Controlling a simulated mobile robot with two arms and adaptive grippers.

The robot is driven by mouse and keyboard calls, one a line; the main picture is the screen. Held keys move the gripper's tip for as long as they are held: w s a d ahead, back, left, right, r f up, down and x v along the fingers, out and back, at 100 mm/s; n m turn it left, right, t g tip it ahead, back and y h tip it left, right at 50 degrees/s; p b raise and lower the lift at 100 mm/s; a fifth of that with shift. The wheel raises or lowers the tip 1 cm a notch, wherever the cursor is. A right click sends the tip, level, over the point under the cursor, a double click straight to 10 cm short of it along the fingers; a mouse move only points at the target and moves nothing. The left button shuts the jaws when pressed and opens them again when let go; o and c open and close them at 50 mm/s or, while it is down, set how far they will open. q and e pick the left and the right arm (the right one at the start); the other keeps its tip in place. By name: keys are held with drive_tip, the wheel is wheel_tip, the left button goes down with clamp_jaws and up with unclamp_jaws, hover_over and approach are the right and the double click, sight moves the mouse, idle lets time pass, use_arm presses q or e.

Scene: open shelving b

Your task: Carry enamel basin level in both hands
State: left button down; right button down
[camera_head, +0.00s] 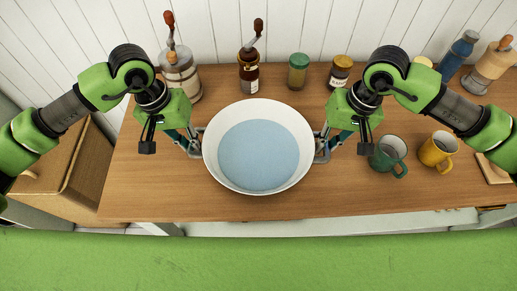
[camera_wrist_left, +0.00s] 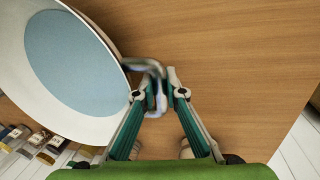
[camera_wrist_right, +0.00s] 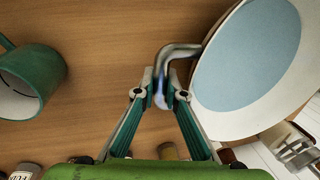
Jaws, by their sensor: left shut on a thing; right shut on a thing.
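The white enamel basin (camera_head: 258,187) with a pale blue inside sits between my two grippers in the head view. It looks level, over the wooden counter; I cannot tell whether it touches the wood. My left gripper (camera_head: 196,146) is shut on the basin's left handle, and the left wrist view shows its fingers (camera_wrist_left: 160,90) around the metal loop beside the basin wall (camera_wrist_left: 107,125). My right gripper (camera_head: 322,148) is shut on the right handle, and its fingers (camera_wrist_right: 160,88) close on the bent metal loop in the right wrist view, beside the basin wall (camera_wrist_right: 215,122).
On the wooden counter (camera_head: 300,207), a green mug (camera_head: 388,155) and a yellow mug (camera_head: 437,150) stand right of my right gripper. Behind the basin are a grinder (camera_head: 248,70), a green-lidded jar (camera_head: 298,71) and a labelled jar (camera_head: 339,72). A white-and-brown mill (camera_head: 181,75) stands back left.

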use_arm(q)
drive_tip(key=shift+w+r, duration=0.15)
drive_tip(key=shift+r, duration=0.05)
use_arm(e)
drive_tip(key=shift+w+r, duration=0.15)
drive_tip(key=shift+r, duration=0.05)
